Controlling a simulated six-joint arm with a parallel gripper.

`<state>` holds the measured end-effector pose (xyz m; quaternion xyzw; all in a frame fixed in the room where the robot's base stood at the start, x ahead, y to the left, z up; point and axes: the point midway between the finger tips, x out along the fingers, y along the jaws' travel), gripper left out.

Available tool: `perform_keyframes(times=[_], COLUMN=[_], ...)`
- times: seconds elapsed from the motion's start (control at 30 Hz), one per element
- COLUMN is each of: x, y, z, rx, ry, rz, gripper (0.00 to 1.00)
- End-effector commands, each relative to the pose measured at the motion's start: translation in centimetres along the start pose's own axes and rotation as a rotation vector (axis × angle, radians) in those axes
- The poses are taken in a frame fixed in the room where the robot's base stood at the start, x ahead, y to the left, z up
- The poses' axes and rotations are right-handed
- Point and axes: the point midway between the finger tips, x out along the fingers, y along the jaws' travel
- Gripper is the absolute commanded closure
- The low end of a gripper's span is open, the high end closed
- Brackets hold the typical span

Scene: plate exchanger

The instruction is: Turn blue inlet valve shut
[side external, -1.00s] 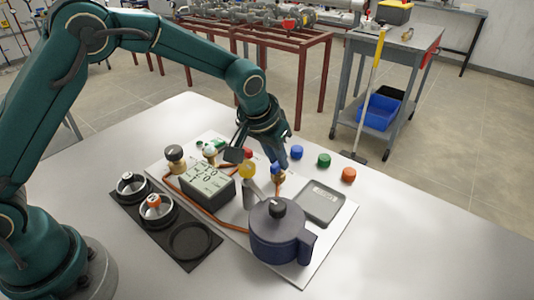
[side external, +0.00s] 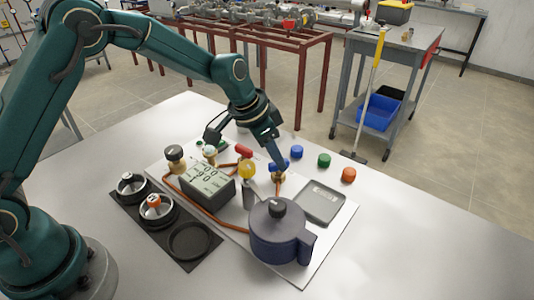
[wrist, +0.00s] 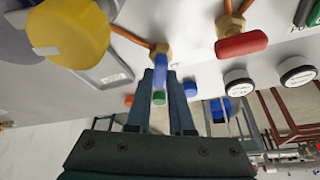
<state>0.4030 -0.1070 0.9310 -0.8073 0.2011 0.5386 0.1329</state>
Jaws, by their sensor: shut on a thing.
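The blue inlet valve (side external: 281,165) stands on the white board, beyond the grey tray, with a blue lever on a brass body. In the wrist view its blue lever (wrist: 160,77) lies between my two fingers, and its brass body (wrist: 160,49) shows just past the fingertips. My gripper (side external: 276,148) reaches down onto this valve from above and is shut on the lever. The fingers partly hide the lever. In the side view the lever looks roughly crosswise. An orange pipe (wrist: 128,35) runs to the brass body.
A red-handled valve (side external: 243,151) stands to the left, with a yellow knob (side external: 247,170) nearer the camera. A grey display box (side external: 208,186), a dark lidded pot (side external: 277,230) and a grey tray (side external: 321,203) surround the valve. Blue, green and orange caps (side external: 323,160) lie right. The table's right side is clear.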

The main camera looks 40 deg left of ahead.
Motion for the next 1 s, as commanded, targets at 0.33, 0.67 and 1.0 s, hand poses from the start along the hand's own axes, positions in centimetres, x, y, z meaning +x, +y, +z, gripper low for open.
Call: perform_keyframes(times=[0.33, 0.67, 1.0], x=[-0.01, 0.05, 0.11], y=[-0.27, -0.5, -0.61], z=[0.05, -0.09, -0.18], rx=[0.303, 0.597, 0.855], ry=[-0.003, -0.002, -0.003], rz=[0.129, 0.246, 0.352], gripper=[1.0, 1.0, 1.0])
